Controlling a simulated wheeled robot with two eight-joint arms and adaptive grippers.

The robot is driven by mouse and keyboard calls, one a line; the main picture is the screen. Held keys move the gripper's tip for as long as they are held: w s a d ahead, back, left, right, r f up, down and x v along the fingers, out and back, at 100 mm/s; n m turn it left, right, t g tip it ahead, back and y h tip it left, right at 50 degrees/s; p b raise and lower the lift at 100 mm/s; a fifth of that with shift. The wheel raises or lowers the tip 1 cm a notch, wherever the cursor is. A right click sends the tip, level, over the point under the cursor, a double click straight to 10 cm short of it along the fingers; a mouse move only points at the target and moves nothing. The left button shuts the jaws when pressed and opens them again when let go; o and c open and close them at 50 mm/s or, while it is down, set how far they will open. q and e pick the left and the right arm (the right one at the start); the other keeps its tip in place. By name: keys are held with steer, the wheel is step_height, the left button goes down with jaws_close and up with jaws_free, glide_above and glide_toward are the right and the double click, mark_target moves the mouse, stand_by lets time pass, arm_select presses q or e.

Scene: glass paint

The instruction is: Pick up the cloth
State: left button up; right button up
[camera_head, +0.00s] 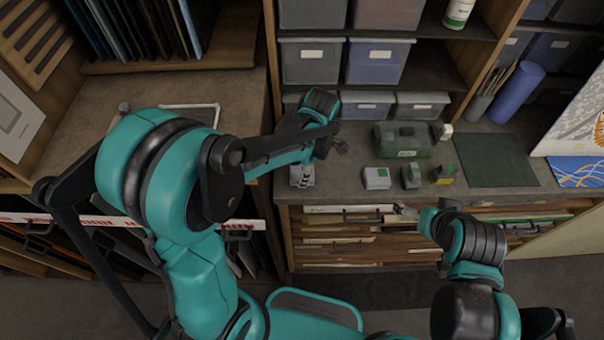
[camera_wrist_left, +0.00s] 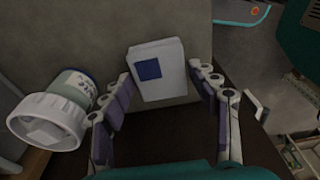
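No plainly recognisable cloth shows. In the left wrist view a white, flat block-like thing (camera_wrist_left: 158,70) with a blue square lies on a grey-brown surface; I cannot tell whether it is the folded cloth. My left gripper (camera_wrist_left: 160,80) is open, with one finger on each side of its near end; contact is unclear. In the head view my left gripper (camera_head: 328,146) is over the counter's left part, partly hidden by my arm. My right gripper (camera_head: 408,211) is low in front of the drawers, small and unclear.
Shelves with grey bins (camera_head: 312,61) rise behind.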

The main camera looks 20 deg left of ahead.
arm_select(q)
steer(key=c, duration=0.6)
steer(key=shift+o, duration=0.2)
steer(key=shift+r, duration=0.5)
steer(key=r, duration=0.2)
steer(key=d+r+p, duration=0.1)
steer(key=r, duration=0.1)
steer(key=shift+s, duration=0.1)
steer(key=d+r+p, duration=0.1)
steer(key=d+r, duration=0.2)
steer(key=d, duration=0.2)
steer(key=s+d+r, duration=0.1)
steer(key=d+r, duration=0.2)
steer(key=d, duration=0.2)
steer(key=shift+s+d+p, duration=0.15)
steer(key=shift+d+p, duration=0.15)
steer(key=shift+p, duration=0.05)
